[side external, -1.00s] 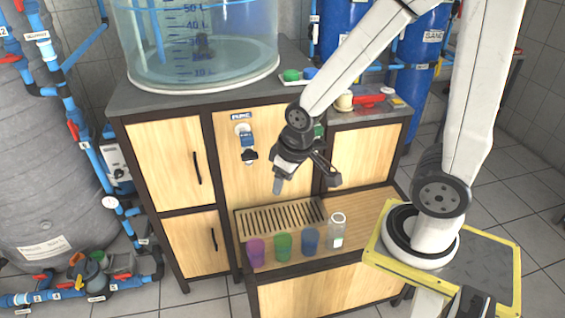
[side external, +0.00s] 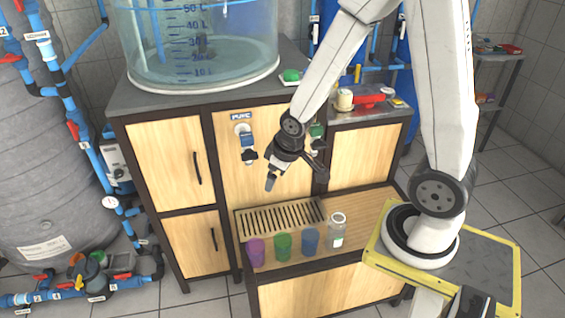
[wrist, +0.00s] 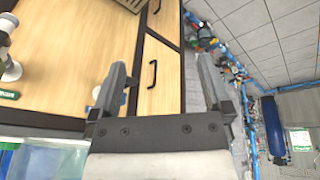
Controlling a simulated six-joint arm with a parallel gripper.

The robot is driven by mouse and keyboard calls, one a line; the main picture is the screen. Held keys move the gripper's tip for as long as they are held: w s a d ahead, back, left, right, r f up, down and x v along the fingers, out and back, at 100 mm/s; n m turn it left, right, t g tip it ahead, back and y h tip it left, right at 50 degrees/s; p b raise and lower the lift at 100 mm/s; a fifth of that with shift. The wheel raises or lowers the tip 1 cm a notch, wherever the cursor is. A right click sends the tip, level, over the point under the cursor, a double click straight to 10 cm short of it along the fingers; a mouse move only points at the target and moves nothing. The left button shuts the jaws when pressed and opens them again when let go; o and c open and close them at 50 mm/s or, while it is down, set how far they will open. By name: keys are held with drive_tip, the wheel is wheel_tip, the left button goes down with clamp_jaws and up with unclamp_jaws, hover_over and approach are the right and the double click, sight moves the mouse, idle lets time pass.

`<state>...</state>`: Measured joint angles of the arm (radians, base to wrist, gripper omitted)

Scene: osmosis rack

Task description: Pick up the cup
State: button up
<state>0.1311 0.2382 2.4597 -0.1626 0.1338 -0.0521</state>
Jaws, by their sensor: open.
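A purple cup (side external: 256,253), a green cup (side external: 283,247) and a blue cup (side external: 311,242) stand upright in a row on the low wooden shelf. A clear container (side external: 337,232) with a pale rim stands at the right end of the row. The task does not say which cup is meant. My gripper (side external: 296,181) is open and empty, above and behind the row, in front of the cabinet doors. In the wrist view, my gripper (wrist: 161,72) has its fingers spread wide with nothing between them. No cup shows in that view.
A slatted drain grate (side external: 280,217) lies behind the cups. A blue tap (side external: 247,141) sticks out of the cabinet just left of my gripper. A large clear tank (side external: 200,50) stands on top. The shelf right of the clear container is bare.

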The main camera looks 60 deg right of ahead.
drive_tip(key=n+t, duration=0.1)
hover_over(283, 241)
drive_tip(key=a, duration=0.2)
wheel_tip(283, 241, down, 8)
drive_tip(key=r, duration=0.1)
drive_tip(key=d+f+n+t+y, duration=0.15)
drive_tip(key=d+f, duration=0.25)
drive_tip(key=f, duration=0.5)
drive_tip(key=s+a+f+t+y, duration=0.1)
drive_tip(key=s+f+t, duration=0.1)
drive_tip(key=f, duration=0.5)
drive_tip(key=s+a+f+t+y, duration=0.1)
drive_tip(key=s+f+y, duration=0.1)
drive_tip(key=f, duration=0.6)
drive_tip(key=shift+s+a+n+t, duration=0.2)
drive_tip(key=shift+s+n+t, duration=0.15)
drive_tip(key=shift+s+n, duration=0.1)
drive_tip(key=shift+f+y, duration=0.15)
drive_tip(key=shift+y, duration=0.1)
drive_tip(key=shift+x, duration=2.6)
drive_tip(key=shift+c, duration=0.2)
